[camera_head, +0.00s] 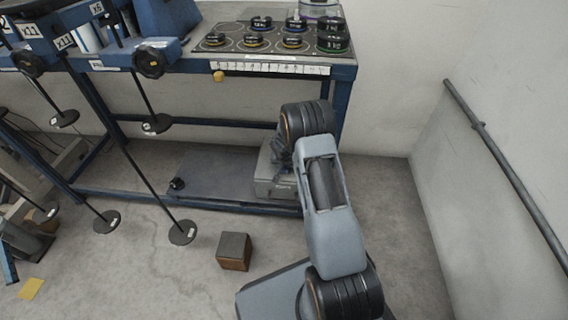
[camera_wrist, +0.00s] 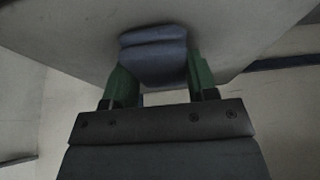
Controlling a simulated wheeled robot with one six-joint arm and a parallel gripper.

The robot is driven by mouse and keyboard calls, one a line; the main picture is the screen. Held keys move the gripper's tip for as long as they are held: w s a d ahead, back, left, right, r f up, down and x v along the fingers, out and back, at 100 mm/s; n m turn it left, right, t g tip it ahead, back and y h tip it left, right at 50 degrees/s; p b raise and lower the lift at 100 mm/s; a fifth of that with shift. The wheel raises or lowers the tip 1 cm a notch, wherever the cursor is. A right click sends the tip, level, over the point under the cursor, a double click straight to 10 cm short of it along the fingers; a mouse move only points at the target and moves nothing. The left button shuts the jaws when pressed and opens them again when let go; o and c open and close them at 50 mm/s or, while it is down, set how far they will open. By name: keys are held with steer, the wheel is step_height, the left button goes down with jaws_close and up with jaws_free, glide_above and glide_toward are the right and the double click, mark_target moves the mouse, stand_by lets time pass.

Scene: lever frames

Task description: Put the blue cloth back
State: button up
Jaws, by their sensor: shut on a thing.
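The blue cloth (camera_wrist: 153,54) looks like a folded, dull blue-grey bundle in the wrist view. My gripper (camera_wrist: 158,78) has its green fingers on both sides of the cloth and is shut on it. The cloth is close to a broad pale grey surface (camera_wrist: 70,35); I cannot tell whether it touches it. In the head view my arm reaches toward the right end of the blue-framed bench (camera_head: 346,72). The arm hides my gripper and the cloth there.
Labelled weights (camera_head: 332,36) stand on the bench top. Long rods with discs (camera_head: 182,232) hang at the left. A grey box (camera_head: 272,182) sits on the lower shelf (camera_head: 215,188). A brown block (camera_head: 233,252) lies on the floor. A pipe (camera_head: 510,170) runs along the right wall.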

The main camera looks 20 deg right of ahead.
steer(key=shift+f, duration=0.15)
steer(key=o, duration=0.8)
steer(key=shift+r, duration=0.35)
steer(key=s+a+r+n+p, duration=0.1)
steer(key=s+a+r, duration=0.1)
steer(key=s+r, duration=0.45)
steer(key=s+a+r+p, duration=0.1)
steer(key=s+a+r, duration=0.15)
steer(key=r, duration=0.75)
steer(key=s+a+r+n+p, duration=0.1)
steer(key=s+a+r+p, duration=0.1)
steer(key=s+r, duration=0.5)
steer(key=s+a+r+n, duration=0.1)
steer(key=s+a+r, duration=0.1)
steer(key=s, duration=0.2)
steer(key=s+a+r+n+y, duration=0.1)
steer(key=s+r, duration=0.1)
steer(key=s, duration=0.3)
steer(key=s+a+r+n+g+y, duration=0.1)
steer(key=s+a+r, duration=0.1)
steer(key=s, duration=0.2)
steer(key=shift+s+a+r+n, duration=0.2)
steer(key=shift+a+r+n, duration=0.05)
steer(key=shift+a+n, duration=0.15)
